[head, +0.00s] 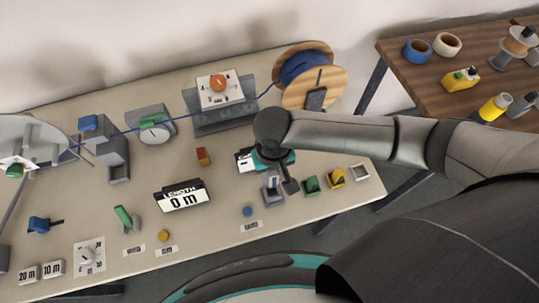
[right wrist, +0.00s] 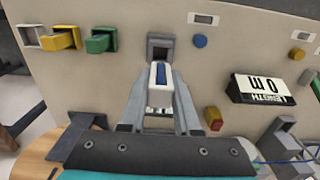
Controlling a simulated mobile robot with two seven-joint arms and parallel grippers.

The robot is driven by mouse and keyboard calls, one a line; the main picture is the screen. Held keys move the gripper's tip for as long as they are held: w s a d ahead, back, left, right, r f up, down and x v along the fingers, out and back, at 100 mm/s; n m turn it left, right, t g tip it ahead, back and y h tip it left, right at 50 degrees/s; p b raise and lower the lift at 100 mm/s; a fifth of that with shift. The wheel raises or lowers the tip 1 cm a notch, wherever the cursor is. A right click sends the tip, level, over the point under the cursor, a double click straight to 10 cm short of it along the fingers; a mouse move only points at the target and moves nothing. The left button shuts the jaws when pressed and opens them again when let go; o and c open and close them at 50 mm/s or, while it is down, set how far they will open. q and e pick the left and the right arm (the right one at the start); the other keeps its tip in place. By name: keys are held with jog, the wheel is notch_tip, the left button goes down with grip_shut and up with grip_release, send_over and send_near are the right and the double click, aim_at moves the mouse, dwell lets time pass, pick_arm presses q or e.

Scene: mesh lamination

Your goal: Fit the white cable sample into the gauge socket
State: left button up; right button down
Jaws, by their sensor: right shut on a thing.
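My right gripper (head: 280,182) hangs over the right part of the bench in the head view. In the right wrist view its fingers (right wrist: 160,100) are shut on the white cable sample (right wrist: 161,98), a white block with a blue stripe. The grey square gauge socket (right wrist: 160,42) lies just beyond the sample's far end. The sample overlaps the socket's near edge in the picture; I cannot tell whether it touches or enters it. In the head view my arm and gripper hide most of the sample. My left gripper is not in view.
Green (right wrist: 100,41) and yellow (right wrist: 63,38) blocks sit in holders beside the socket, with an empty holder (right wrist: 29,38) past them. A blue button (right wrist: 200,41), a red-and-yellow block (right wrist: 214,118) and a "0 m" length display (head: 184,197) are nearby. A cable spool (head: 310,75) stands behind.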

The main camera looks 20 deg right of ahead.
jog(key=shift+r, duration=0.1)
dwell(0.3)
jog(key=shift+r+p, duration=0.1)
jog(key=shift+p, duration=0.4)
jog(key=shift+f, duration=0.25)
jog(key=shift+f+b, duration=1.5)
jog(key=shift+f, duration=1.3)
jog(key=shift+r, duration=0.1)
jog(key=shift+p, duration=0.5)
jog(key=shift+p, duration=0.5)
jog(key=shift+p, duration=0.3)
jog(key=shift+f+b, duration=0.55)
jog(key=shift+f, duration=0.6)
